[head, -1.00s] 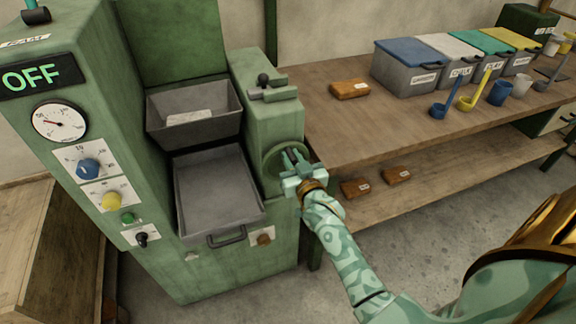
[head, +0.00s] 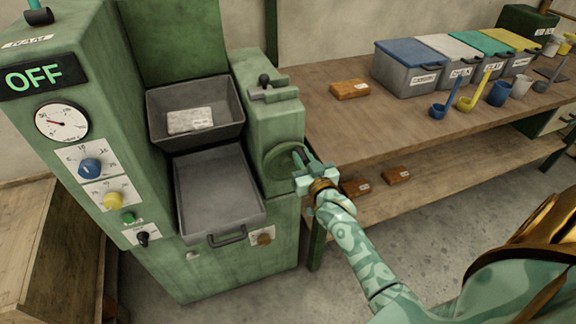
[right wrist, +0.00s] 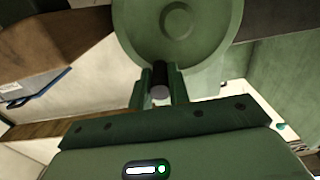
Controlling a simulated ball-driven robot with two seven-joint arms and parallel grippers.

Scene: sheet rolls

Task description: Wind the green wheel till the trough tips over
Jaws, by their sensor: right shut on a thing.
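The green wheel (head: 273,164) sits on the right side of the green machine; it fills the top of the right wrist view (right wrist: 200,30). My right gripper (head: 302,158) is at the wheel's right edge, shut on its dark crank handle (right wrist: 160,84), which shows between the two fingers (right wrist: 158,92). The grey trough (head: 165,141) is tilted towards the front, above the tray. A pale labelled slab (head: 190,120) lies inside the trough. My left gripper is not in view.
A grey tray (head: 215,190) with a front handle is below the trough and looks empty. A wooden bench (head: 390,130) on the right bears lidded bins (head: 408,75), ladles, cups and a brown block (head: 349,89). The machine display (head: 34,76) reads OFF.

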